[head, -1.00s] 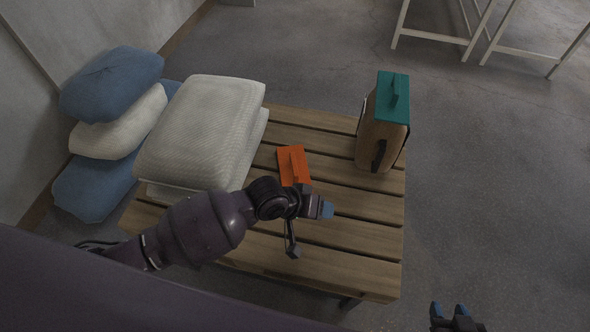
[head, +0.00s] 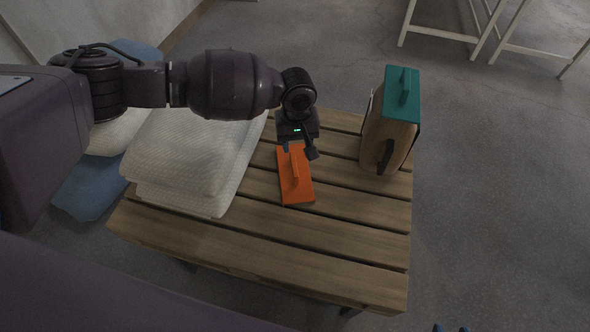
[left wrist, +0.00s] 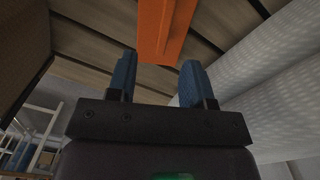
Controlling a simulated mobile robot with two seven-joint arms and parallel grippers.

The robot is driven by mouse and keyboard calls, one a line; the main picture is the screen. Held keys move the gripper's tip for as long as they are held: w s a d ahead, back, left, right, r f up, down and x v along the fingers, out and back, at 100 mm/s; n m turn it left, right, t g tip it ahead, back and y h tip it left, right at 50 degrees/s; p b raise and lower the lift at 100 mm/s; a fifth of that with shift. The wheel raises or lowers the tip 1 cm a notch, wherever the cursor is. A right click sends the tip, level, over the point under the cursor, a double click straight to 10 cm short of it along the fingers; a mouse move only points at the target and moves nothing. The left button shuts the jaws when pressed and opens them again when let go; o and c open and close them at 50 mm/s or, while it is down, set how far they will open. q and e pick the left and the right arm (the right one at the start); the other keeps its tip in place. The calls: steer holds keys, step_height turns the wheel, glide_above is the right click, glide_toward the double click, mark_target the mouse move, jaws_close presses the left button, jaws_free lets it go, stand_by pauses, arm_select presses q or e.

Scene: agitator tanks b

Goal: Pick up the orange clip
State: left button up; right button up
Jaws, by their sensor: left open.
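The orange clip (head: 295,188) lies flat on the slatted wooden table, with a raised ridge along its middle. It also shows at the top of the left wrist view (left wrist: 163,35). My left gripper (head: 300,152) is over the clip's far end in the head view, open, with nothing between its fingers. In the left wrist view its two blue-padded fingers (left wrist: 157,78) are apart and the clip appears beyond them. I cannot tell whether they touch it. Of my right gripper (head: 451,328) only blue tips show at the bottom edge of the head view.
A wooden case with a teal top (head: 402,92) stands on the table's right side. The table's front slats (head: 270,255) are bare. White trestle legs (head: 440,35) stand at the back right.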

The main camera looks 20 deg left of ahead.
arm_select(q)
steer(key=shift+w+a+f, duration=0.15)
steer(key=shift+w+a, duration=0.1)
steer(key=b, duration=0.2)
glide_above(294, 164)
steer(key=f, duration=0.4)
steer(key=shift+w+d+f, duration=0.1)
steer(key=shift+d+f, duration=0.1)
steer(key=shift+f, duration=0.6)
steer(key=f+b, duration=0.2)
steer(key=f, duration=0.2)
steer(key=shift+a+f, duration=0.2)
steer(key=shift+f, duration=0.15)
arm_select(e)
step_height(294, 164, down, 3)
steer(key=shift+a+r+n, duration=0.1)
steer(key=shift+n, duration=0.2)
arm_select(q)
jaws_close()
